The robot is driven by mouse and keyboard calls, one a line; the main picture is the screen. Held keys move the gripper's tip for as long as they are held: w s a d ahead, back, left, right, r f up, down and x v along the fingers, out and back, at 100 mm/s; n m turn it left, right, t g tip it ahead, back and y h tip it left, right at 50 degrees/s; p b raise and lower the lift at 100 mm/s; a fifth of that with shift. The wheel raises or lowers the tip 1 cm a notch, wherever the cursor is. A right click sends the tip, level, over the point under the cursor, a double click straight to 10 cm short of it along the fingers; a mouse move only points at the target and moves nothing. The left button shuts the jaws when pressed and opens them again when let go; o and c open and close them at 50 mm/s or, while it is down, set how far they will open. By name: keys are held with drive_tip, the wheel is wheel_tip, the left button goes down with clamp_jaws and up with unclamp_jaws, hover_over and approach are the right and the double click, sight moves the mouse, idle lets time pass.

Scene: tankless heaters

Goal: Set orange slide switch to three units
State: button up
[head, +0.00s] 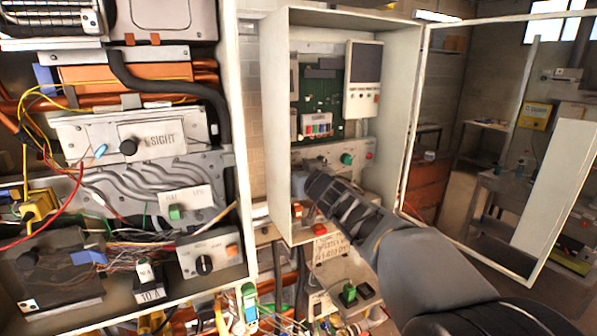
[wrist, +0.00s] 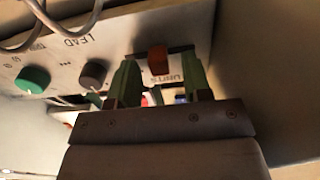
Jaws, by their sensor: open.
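The orange slide switch (wrist: 158,60) sits on a pale panel (wrist: 130,38) in the wrist view, beside lettering that appears to read UNITS. My gripper (wrist: 160,77) is open, with one green finger on each side of the switch. A gap shows between each finger and the switch, and I cannot tell whether the fingertips touch the panel. In the head view my gripper (head: 305,181) reaches into the open white cabinet (head: 337,18), and it hides the switch. The switch's exact setting cannot be read.
A dark knob (wrist: 93,73) and a green knob (wrist: 32,79) sit left of the switch in the wrist view. The cabinet's side walls stand close around my arm. A cabinet door (head: 420,115) is swung open to the right. A wiring-filled unit (head: 240,120) stands to the left.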

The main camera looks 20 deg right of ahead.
clamp_jaws()
idle(0.3)
